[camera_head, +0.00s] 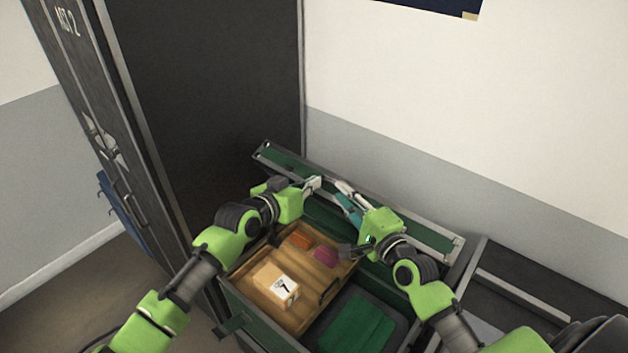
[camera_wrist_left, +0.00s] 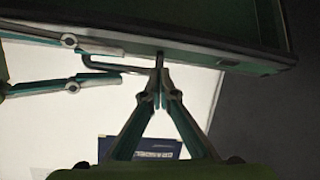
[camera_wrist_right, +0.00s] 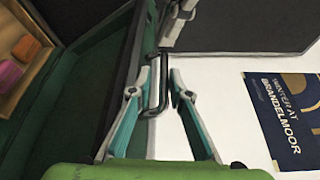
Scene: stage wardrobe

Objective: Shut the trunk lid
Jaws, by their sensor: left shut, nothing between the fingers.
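The trunk (camera_head: 262,325) stands open, with its green-lined lid (camera_head: 428,236) raised at the back near the wall. My left gripper (camera_head: 316,183) is at the lid's upper edge. In the left wrist view its fingertips (camera_wrist_left: 160,92) are together, empty, close to one end of a dark bar handle (camera_wrist_left: 115,68) on the lid. My right gripper (camera_head: 343,190) is just right of it; its fingers (camera_wrist_right: 165,82) are apart, with the handle (camera_wrist_right: 163,95) showing between them. I cannot tell whether they touch it. My arms hide part of the lid.
Inside the trunk are a wooden tray (camera_head: 256,292) with a white numbered box (camera_head: 276,285), orange and pink items, and green cloth (camera_head: 357,322). A dark locker (camera_head: 205,90) stands close on the left. A dark case (camera_head: 535,290) is on the right.

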